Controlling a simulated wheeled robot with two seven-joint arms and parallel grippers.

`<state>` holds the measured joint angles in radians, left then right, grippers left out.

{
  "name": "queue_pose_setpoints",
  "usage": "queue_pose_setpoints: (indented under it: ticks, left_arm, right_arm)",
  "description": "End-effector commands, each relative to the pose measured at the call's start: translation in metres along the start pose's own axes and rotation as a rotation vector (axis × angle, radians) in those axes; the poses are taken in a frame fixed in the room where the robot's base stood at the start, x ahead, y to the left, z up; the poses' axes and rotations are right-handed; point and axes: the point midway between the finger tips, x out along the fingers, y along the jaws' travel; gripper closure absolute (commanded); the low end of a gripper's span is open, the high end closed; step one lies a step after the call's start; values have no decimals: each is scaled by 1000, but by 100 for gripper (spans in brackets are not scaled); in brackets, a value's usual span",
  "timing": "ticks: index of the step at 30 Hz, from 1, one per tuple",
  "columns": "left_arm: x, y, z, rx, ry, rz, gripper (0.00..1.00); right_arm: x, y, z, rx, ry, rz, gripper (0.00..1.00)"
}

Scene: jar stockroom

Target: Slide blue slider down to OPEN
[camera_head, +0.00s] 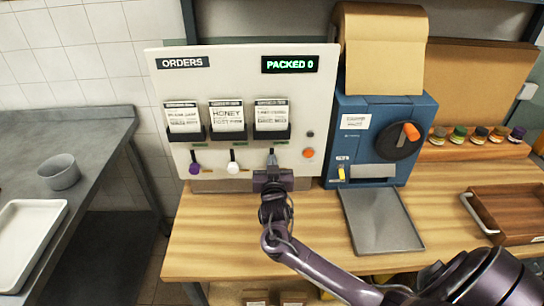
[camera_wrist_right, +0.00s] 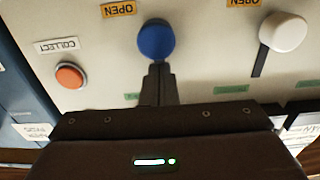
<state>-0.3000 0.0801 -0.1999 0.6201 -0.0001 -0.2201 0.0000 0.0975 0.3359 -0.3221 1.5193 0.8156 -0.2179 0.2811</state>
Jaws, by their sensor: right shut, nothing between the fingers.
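The blue slider's round knob (camera_wrist_right: 156,40) shows in the right wrist view, beside an orange OPEN label (camera_wrist_right: 119,9). It sits about as near its label as the white knob (camera_wrist_right: 283,32) does to its own. My right gripper (camera_wrist_right: 158,72) is shut and empty, its fingertips right at the knob's edge, on the side away from OPEN; I cannot tell whether they touch. The blue slider's slot is hidden behind the fingers. In the head view, my right gripper (camera_head: 272,158) is in front of the panel's third slider and covers the blue knob. My left gripper is out of view.
The white panel (camera_head: 240,72) also carries a purple knob (camera_head: 194,168), an orange button (camera_head: 309,153) and a display reading PACKED 0 (camera_head: 290,64). A blue machine (camera_head: 385,120) stands close on the right, with a grey tray (camera_head: 382,222) before it. The wooden counter (camera_head: 215,235) is clear at front left.

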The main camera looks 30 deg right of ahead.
Motion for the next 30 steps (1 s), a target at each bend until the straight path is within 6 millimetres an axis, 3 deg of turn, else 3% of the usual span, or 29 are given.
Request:
queue_pose_setpoints:
  ticks: [8, 30]
  left_arm:
    - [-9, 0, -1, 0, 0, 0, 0]
    - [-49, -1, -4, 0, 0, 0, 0]
  right_arm:
    - [-4, 0, -6, 0, -1, -1, 100]
    - [-78, 0, -8, 1, -2, 0, 100]
